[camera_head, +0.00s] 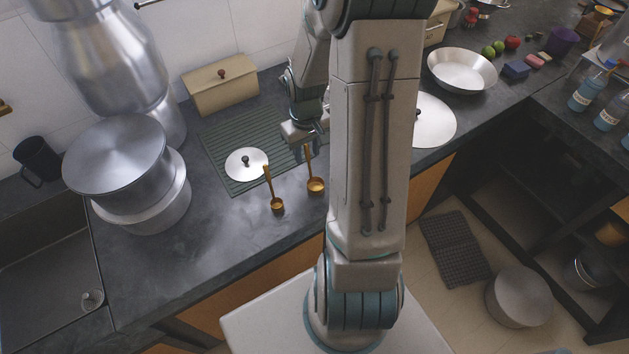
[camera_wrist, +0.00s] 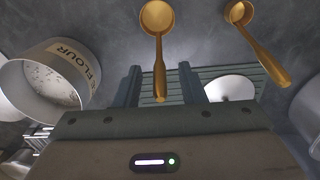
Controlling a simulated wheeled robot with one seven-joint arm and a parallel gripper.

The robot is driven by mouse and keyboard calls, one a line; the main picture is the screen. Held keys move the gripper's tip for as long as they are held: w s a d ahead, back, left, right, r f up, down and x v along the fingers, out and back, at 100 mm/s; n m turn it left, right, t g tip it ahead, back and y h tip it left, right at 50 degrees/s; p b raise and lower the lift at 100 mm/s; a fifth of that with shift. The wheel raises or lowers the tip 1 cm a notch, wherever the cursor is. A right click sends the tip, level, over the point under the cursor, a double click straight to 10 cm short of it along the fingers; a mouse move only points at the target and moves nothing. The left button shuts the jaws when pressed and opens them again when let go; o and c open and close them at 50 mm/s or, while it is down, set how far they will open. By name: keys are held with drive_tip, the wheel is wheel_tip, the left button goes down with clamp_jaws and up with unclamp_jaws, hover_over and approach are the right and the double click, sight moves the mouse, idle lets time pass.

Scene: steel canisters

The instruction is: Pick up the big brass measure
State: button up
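Two brass measures with long handles lie on the dark counter. The big brass measure (camera_head: 316,185) is the right one in the head view, its handle pointing back towards my gripper (camera_head: 303,138). In the wrist view the big measure (camera_wrist: 157,17) is at the top centre. Its handle runs down between the two spread fingers of my gripper (camera_wrist: 160,75), which look open, with gaps on both sides. The smaller brass measure (camera_head: 277,204) lies to the left; in the wrist view it is the right one (camera_wrist: 265,55). My arm partly covers the head view.
A ribbed green mat (camera_head: 222,147) carries a round lid (camera_head: 246,163) left of the measures. A cream box (camera_head: 220,86) stands behind. A large pot (camera_head: 150,218) is at the left, beside the sink. A flour canister (camera_wrist: 45,82) shows in the wrist view.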

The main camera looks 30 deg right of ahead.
drive_tip(key=shift+f, duration=1.25)
drive_tip(key=shift+c, duration=0.4)
clamp_jaws()
drive_tip(key=shift+r, duration=0.1)
drive_tip(key=shift+r, duration=0.35)
wheel_tip(320, 180, up, 3)
drive_tip(key=shift+w+r, duration=0.1)
drive_tip(key=shift+r, duration=0.05)
drive_tip(key=s+d+r+b, duration=0.1)
drive_tip(key=s+d+r, duration=0.6)
drive_tip(key=s+d, duration=0.1)
drive_tip(key=shift+s+d+b, duration=0.2)
drive_tip(key=shift+b, duration=0.1)
